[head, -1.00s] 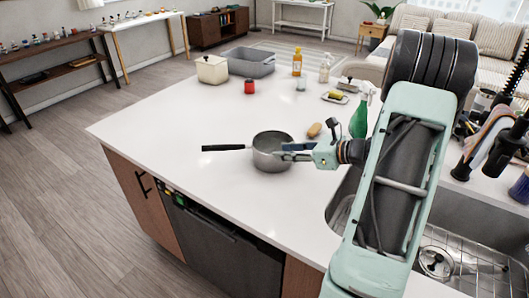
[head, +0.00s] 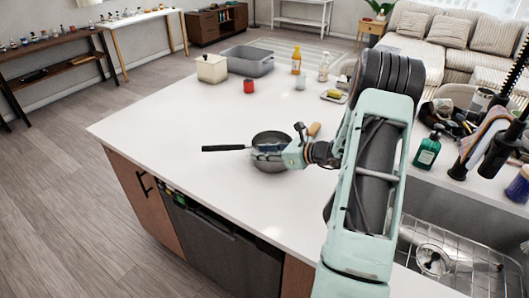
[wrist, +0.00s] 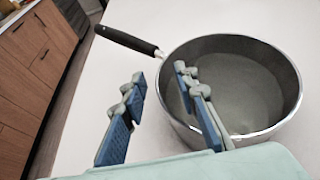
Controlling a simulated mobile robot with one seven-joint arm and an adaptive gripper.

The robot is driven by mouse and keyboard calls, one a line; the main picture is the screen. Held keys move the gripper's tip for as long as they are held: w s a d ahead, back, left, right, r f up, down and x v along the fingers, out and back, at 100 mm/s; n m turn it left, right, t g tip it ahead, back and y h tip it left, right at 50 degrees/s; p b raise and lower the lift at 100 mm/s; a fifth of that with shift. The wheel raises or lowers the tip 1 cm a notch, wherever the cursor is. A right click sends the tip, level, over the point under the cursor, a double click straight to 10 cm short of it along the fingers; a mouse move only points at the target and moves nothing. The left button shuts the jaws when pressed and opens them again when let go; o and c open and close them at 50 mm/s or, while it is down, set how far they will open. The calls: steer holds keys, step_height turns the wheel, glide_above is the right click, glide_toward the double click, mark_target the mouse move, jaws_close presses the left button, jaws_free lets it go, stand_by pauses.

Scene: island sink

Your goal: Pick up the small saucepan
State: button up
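The small saucepan (head: 271,138) is grey metal with a long black handle pointing left. It stands upright on the white island counter. In the wrist view the saucepan (wrist: 250,80) fills the right side, with its handle at upper left. My gripper (wrist: 160,77) is open, with blue-padded fingers. One finger is outside the pan's near-left wall and the other is over or inside the bowl, with the rim between them. In the head view my gripper (head: 257,151) overlaps the pan's front. Whether either finger touches the wall cannot be told.
A brown sponge-like object (head: 314,129) lies just right of the pan. The sink (head: 455,245) and a teal bottle (head: 427,151) are right. The counter left is clear.

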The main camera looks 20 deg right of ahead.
jaws_close()
steer(key=shift+r, duration=0.3)
stand_by(0.4)
